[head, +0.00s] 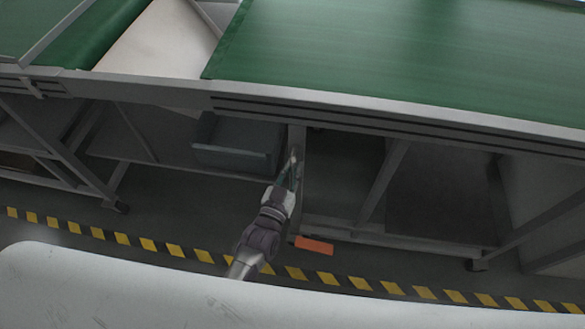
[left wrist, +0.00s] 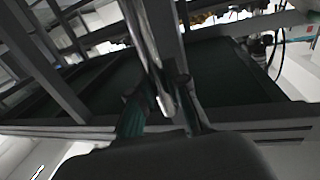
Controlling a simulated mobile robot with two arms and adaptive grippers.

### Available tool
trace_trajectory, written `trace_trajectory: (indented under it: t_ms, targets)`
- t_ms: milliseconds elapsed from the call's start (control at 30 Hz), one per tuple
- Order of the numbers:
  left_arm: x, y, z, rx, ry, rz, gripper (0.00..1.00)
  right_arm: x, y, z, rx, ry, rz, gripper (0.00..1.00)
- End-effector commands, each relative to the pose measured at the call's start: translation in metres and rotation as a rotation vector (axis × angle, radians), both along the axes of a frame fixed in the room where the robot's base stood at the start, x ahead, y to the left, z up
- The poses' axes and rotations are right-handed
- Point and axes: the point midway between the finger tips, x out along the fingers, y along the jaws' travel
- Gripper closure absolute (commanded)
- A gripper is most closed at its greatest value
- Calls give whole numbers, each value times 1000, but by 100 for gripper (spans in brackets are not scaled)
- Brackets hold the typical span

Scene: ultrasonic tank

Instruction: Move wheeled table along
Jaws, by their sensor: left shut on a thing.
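The wheeled table (head: 400,118) has a green top and a grey metal frame, with casters such as one at the lower left (head: 120,207) and one at the lower right (head: 476,265). My left gripper (head: 294,172) is below the table's front edge, shut on an upright grey leg of the frame (head: 297,142). In the left wrist view, my left gripper (left wrist: 163,112) has its fingers on either side of a shiny metal bar (left wrist: 147,40), and the exact contact is dark. My right gripper is out of view.
A grey-blue bin (head: 238,145) sits under the table. A yellow-black floor stripe (head: 175,254) runs in front. An orange piece (head: 314,245) shows near the lower frame. A large white surface (head: 130,295) fills the near foreground.

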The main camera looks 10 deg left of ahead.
Motion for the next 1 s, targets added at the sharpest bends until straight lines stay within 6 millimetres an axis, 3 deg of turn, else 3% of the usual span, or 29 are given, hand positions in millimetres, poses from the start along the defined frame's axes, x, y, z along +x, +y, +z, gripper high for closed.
trace_trajectory:
  t_ms: [67,100,233,267,667,1000]
  targets:
    - [0,0,0,1,-1,1,100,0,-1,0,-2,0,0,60]
    - [0,0,0,0,-1,1,82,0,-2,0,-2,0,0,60]
    - [0,0,0,0,-1,0,60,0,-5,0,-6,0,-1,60]
    - [0,0,0,0,-1,0,59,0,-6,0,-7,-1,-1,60]
    - [-10,2,-1,-1,1,-1,59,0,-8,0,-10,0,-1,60]
    - [-76,18,-1,1,4,-1,59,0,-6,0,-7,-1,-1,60]
